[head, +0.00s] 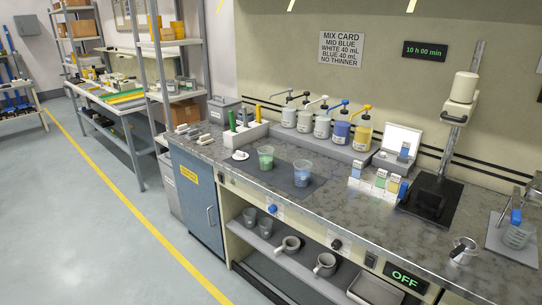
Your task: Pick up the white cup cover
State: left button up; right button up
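A small white round piece with a raised middle, which looks like the white cup cover (240,155), lies on the counter at the left end of the dark mat. A clear cup with pale green contents (266,158) stands just right of it, apart from it. A second clear cup with bluish contents (302,173) stands further right on the mat. Neither of my grippers can be made out in the head view.
Several pump bottles (322,125) stand on a raised shelf behind. A holder with coloured sticks (246,131) stands behind the cover. Small boxes (379,183) and a black-based stand (432,195) occupy the right. The mat (285,177) is bare between the cups.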

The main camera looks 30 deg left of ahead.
aim_at(239, 155)
jog(key=i+j+z, duration=0.2)
jog(key=j+z, duration=0.25)
jog(key=j, duration=0.4)
jog(key=j+z, duration=0.4)
jog(key=j, duration=0.5)
jog(key=i, duration=0.05)
